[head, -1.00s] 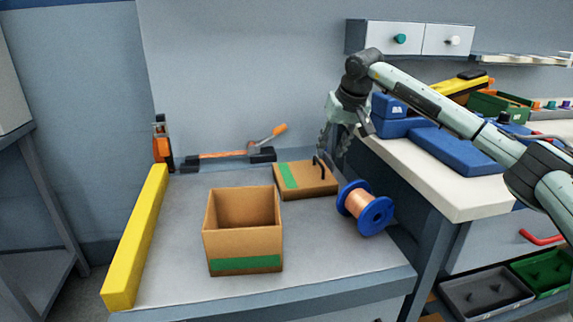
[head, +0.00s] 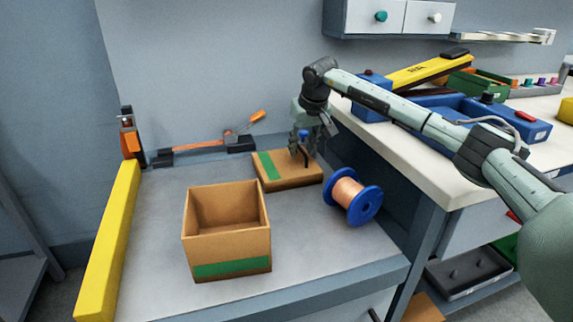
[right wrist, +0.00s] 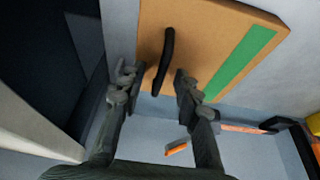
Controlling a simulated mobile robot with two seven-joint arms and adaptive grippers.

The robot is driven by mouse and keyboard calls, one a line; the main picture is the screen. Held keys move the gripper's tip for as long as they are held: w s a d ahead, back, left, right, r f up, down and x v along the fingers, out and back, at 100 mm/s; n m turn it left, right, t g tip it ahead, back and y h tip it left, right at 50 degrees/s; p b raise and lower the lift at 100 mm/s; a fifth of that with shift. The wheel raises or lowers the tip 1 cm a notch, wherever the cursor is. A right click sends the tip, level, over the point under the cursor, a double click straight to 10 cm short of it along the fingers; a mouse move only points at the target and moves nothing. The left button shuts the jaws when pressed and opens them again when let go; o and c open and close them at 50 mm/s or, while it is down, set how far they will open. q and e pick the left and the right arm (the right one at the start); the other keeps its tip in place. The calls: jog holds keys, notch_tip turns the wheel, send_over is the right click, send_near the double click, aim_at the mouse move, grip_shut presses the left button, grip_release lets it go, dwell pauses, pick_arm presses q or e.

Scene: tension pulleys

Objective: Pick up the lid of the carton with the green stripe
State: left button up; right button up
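The open carton (head: 226,242) with a green stripe low on its front stands upright on the grey table. Its flat brown lid (head: 285,176), with a green stripe and a black handle, lies behind it to the right. In the right wrist view the lid (right wrist: 205,30) and its black handle (right wrist: 165,62) show, the handle's end between the fingers. My right gripper (head: 307,152) is just above the lid at the handle; it is open in the right wrist view (right wrist: 153,85), with gaps beside the handle. My left gripper is out of view.
A blue spool with copper wire (head: 352,196) stands close right of the lid. A long yellow bar (head: 108,240) lies along the table's left side. An orange-handled tool (head: 215,146) lies at the back. A white bench (head: 430,180) stands at the right.

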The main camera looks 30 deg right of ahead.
grip_shut()
jog(key=shift+r, duration=0.1)
dwell(0.4)
